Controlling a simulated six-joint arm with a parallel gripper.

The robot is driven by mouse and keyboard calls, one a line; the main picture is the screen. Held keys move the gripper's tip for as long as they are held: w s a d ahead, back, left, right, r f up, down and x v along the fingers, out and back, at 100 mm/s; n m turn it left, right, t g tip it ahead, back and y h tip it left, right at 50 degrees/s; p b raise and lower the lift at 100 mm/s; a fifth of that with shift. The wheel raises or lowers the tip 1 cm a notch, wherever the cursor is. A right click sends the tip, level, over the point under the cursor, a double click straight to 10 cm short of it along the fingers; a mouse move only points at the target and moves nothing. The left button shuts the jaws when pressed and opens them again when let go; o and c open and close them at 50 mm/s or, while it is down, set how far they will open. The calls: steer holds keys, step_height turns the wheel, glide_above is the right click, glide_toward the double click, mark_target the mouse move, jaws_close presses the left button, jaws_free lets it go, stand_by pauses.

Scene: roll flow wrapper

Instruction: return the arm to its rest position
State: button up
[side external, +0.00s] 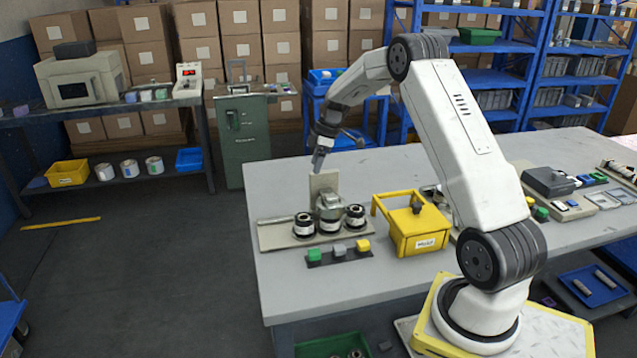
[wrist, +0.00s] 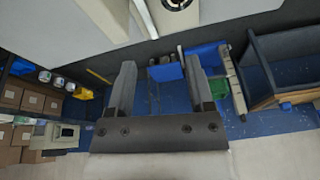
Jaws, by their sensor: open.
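My gripper (side external: 318,164) hangs above the far left part of the grey table (side external: 290,180) in the side external view, above the upright plate of the roll machine (side external: 331,206). My arm is raised and bent, reaching back to the left from its base. In the wrist view my gripper (wrist: 158,68) has its two fingers wide apart, with nothing between them.
Black-and-white rolls (side external: 304,225) and a block with green, grey and yellow buttons (side external: 338,251) sit near the roll machine. A yellow handled box (side external: 419,236) stands between them and my base. Small parts and a grey case (side external: 548,181) lie at right.

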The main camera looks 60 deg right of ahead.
steer(key=s+a+r+m+h, duration=0.1)
steer(key=s+a+m, duration=0.3)
steer(key=a, duration=0.8)
steer(key=s+a+m+h, duration=0.1)
steer(key=s+a, duration=0.5)
steer(key=a, duration=0.6)
steer(key=s+a+m, duration=0.2)
steer(key=s+a, duration=0.4)
steer(key=s, duration=0.2)
steer(key=shift+s+f+h, duration=0.3)
steer(key=shift+s+f, duration=0.1)
steer(key=shift+f, duration=0.05)
